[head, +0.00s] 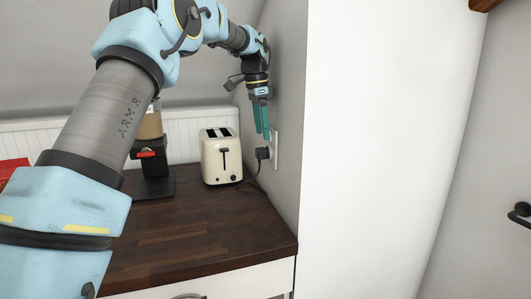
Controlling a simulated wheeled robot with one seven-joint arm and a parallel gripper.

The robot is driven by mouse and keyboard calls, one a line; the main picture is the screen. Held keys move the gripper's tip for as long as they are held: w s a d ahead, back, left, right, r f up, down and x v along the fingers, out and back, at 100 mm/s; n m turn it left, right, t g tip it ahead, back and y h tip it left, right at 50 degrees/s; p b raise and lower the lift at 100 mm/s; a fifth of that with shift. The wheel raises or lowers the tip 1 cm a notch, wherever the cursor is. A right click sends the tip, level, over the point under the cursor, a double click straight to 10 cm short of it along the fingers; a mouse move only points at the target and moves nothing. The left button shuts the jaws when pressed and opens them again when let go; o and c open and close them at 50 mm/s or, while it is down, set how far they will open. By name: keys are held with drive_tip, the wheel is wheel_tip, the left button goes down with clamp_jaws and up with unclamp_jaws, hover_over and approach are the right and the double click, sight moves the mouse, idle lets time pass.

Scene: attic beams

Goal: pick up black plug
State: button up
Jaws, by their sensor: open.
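The black plug (263,153) sits at a white wall outlet (276,149) on the side wall at the back right of the counter. A dark cord runs from it down to the countertop beside the toaster. My gripper (263,136) points down, its teal fingers just above the plug. The fingers are open and look empty. From this angle I cannot tell whether a fingertip touches the plug.
A cream toaster (221,157) stands left of the plug on the dark wooden counter (205,232). A black appliance with a red part (148,153) stands further left, partly behind my arm. A red object (12,169) is at the far left. The front counter is clear.

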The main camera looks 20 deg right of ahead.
sight(263, 148)
drive_tip(key=shift+w+d+f+p, duration=0.1)
drive_tip(key=shift+f+p, duration=0.5)
drive_tip(key=shift+f, duration=1.1)
drive_tip(key=shift+w+d+f+p, duration=0.1)
drive_tip(key=shift+f+p, duration=0.45)
drive_tip(key=shift+f, duration=1.15)
clamp_jaws()
